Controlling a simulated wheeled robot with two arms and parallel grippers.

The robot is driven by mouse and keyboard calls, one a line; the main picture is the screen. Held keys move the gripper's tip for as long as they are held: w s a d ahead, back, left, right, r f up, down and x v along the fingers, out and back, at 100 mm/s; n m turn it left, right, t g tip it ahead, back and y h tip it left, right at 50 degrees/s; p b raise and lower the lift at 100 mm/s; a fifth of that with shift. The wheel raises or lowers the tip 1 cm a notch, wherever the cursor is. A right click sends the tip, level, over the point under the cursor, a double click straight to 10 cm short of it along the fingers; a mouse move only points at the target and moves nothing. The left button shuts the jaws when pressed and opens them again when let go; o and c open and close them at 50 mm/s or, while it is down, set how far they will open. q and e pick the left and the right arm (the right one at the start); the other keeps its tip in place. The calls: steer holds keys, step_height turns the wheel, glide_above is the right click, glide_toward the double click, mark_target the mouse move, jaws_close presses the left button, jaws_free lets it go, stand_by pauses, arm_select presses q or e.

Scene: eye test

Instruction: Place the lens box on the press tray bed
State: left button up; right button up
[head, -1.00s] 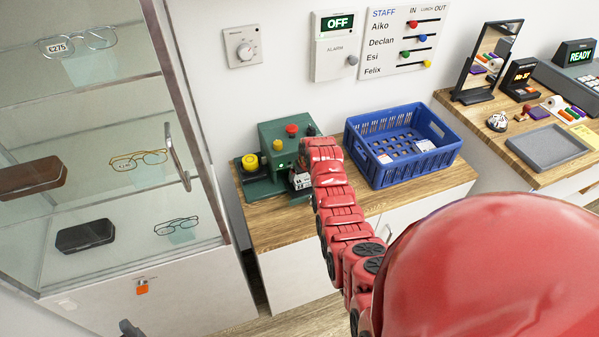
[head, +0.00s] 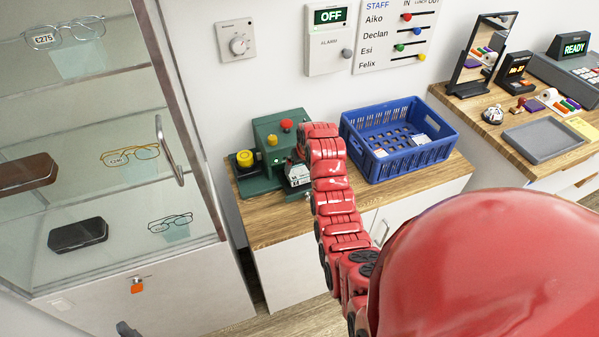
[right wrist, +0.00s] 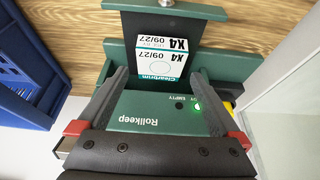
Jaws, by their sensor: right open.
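The lens box (right wrist: 163,58) is white with a teal "Clearbrim X4 09/27" label. In the head view the box (head: 298,174) shows partly beside my red arm, at the front of the green press (head: 268,145). My right gripper (right wrist: 159,78) is open, its fingertips apart on either side of the box's near end. Whether they touch it cannot be told. My left gripper is not seen.
A blue basket (head: 352,152) with several white boxes stands right of the press on the wooden counter (head: 262,227). A glass display cabinet (head: 215,205) stands at left. A grey tray (head: 543,140) and a mirror (head: 484,55) are on the right counter.

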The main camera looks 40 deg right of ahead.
steer(key=b+v, duration=0.1)
steer(key=v, duration=0.5)
steer(key=shift+r+b, duration=0.2)
steer(key=shift+b, duration=0.1)
steer(key=shift+s, duration=0.25)
